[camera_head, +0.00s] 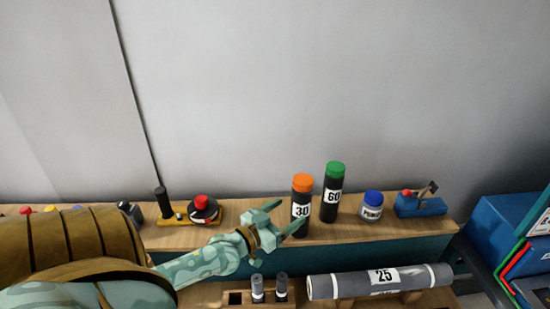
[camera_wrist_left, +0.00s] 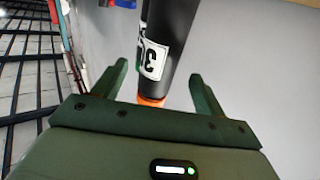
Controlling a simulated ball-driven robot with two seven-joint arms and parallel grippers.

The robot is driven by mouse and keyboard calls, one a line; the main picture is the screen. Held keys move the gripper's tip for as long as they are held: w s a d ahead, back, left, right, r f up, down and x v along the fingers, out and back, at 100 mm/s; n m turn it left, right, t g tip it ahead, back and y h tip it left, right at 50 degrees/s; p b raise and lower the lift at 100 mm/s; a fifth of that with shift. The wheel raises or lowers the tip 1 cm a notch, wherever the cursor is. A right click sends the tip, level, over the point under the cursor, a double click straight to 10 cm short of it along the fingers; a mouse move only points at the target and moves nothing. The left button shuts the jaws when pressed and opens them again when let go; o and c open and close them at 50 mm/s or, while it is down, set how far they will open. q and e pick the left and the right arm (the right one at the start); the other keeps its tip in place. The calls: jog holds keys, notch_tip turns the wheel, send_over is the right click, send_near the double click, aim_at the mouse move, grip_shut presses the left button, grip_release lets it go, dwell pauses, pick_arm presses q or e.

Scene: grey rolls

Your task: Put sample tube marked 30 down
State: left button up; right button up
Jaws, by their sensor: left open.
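The sample tube marked 30 (camera_head: 301,211) is a black cylinder with an orange cap and a white label. It stands upright on the wooden shelf in the head view. It also shows in the left wrist view (camera_wrist_left: 166,45), upside down in that picture, between the two fingers. My left gripper (camera_head: 285,217) is open, with its green fingers just left of and in front of the tube. In the left wrist view the gripper (camera_wrist_left: 160,85) shows a gap beside the tube. I cannot tell whether a finger touches it. My right gripper is not in view.
A green-capped tube marked 60 (camera_head: 332,194) stands close on the right. A blue-lidded jar (camera_head: 371,206) and a blue tool (camera_head: 420,204) stand farther right. A yellow-based device (camera_head: 188,215) is left. A grey roll marked 25 (camera_head: 350,284) lies below, beside a small rack (camera_head: 240,299).

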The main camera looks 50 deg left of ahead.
pick_arm(q)
jog(key=s, duration=0.4)
jog(key=shift+s, duration=0.1)
dwell(0.5)
